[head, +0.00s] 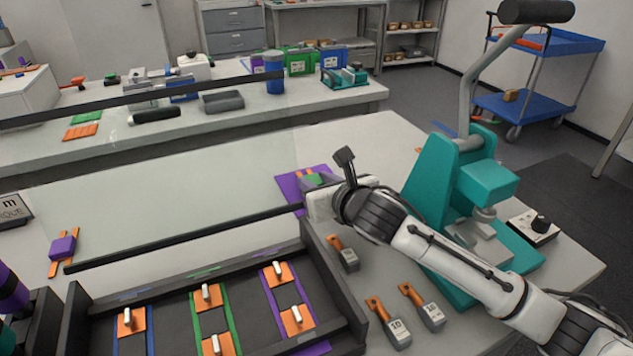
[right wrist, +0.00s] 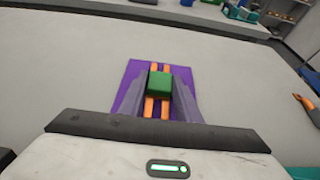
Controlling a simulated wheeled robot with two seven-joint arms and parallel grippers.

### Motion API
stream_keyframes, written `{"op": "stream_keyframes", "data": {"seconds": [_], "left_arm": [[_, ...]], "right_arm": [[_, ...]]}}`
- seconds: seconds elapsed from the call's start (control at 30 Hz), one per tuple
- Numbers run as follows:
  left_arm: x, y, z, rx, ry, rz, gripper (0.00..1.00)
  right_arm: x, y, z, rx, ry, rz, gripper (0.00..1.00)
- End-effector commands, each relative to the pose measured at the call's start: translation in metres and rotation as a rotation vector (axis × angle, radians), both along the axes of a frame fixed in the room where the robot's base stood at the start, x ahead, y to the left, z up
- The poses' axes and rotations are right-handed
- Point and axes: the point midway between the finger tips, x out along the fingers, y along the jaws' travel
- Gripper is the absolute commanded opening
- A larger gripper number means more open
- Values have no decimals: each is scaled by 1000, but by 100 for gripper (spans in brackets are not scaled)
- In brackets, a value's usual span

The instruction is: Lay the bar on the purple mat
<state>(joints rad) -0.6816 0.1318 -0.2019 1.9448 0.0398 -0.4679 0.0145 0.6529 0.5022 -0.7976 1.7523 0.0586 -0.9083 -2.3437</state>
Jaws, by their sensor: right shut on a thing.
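The bar, a green block with two orange strips, shows in the right wrist view (right wrist: 160,84) between the fingers of my right gripper (right wrist: 160,90). Its strips stick out at both ends over the purple mat (right wrist: 126,90). In the head view the bar (head: 313,179) is partly hidden by my right gripper (head: 316,182), which is shut on it at the mat (head: 287,187). I cannot tell whether the bar touches the mat. My left gripper is not in view.
A similar purple block with orange strips (head: 63,246) lies at the left. A dark tray (head: 335,290) with orange pieces stands in front. A teal press (head: 430,180) stands right of my gripper. Orange-handled tools (head: 398,334) lie near the tray. A clear panel with black rails (head: 190,236) stands across the table.

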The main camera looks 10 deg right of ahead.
Motion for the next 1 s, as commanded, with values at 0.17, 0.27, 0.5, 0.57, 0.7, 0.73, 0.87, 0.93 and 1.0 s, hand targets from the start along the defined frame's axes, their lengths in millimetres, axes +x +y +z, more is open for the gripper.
{"op": "stream_keyframes", "data": {"seconds": [0.17,0.27,0.5,0.57,0.7,0.73,0.87,0.93,1.0], "left_arm": [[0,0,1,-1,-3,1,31],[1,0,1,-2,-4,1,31],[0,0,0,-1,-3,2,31],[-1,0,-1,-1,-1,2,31],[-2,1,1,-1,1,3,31],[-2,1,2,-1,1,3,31],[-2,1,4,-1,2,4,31],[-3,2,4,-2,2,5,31],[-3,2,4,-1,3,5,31]], "right_arm": [[0,0,-3,-1,1,0,44],[0,0,-3,-1,1,0,49],[0,0,-2,0,0,0,49],[0,0,2,1,-1,-1,49],[-16,-4,8,-3,-2,1,49],[-20,-5,10,-2,0,0,49],[-45,-10,21,-2,0,2,49],[-59,-12,26,-3,-1,2,49],[-72,-15,32,-2,0,2,49]]}}
